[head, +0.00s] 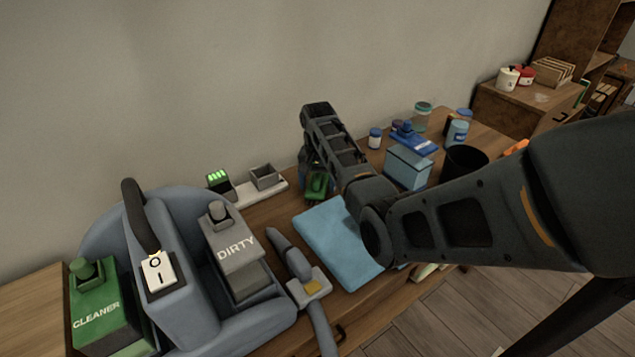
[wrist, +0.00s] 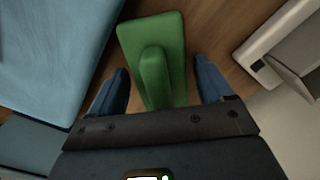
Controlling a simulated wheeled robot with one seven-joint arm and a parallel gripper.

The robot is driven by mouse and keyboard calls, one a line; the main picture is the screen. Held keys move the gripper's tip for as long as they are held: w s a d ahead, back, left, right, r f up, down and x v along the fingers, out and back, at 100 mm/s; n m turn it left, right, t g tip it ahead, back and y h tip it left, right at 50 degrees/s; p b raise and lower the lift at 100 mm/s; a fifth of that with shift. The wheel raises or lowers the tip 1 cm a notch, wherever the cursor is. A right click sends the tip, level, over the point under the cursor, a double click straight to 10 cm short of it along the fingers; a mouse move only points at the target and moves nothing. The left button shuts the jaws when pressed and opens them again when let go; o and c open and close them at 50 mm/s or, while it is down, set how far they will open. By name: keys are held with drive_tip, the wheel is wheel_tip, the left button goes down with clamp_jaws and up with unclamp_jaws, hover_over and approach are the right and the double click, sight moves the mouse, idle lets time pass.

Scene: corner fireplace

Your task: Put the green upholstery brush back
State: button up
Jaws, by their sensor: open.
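The green upholstery brush (wrist: 172,40) lies on the wooden table top, its raised green handle (wrist: 154,78) pointing toward my gripper in the wrist view. My gripper (wrist: 162,74) is open, with one blue-grey finger on each side of the handle and a gap on both sides. In the head view the brush (head: 318,184) shows partly below my gripper (head: 311,167), beside the blue cloth. A pale base (head: 243,193) near the wall carries an open grey holder (head: 264,174) and a dark block with green lights (head: 219,180).
A folded blue cloth (head: 338,240) lies in front of the brush. A blue-grey cleaning machine (head: 180,303) with CLEANER and DIRTY tanks and a hose nozzle (head: 303,283) fills the left. A blue box (head: 407,171), a black cup (head: 465,162) and several jars stand to the right.

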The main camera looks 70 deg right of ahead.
sight(317, 175)
wheel_tip(317, 175, up, 12)
drive_tip(key=shift+r+b, duration=0.2)
drive_tip(key=shift+b, duration=0.1)
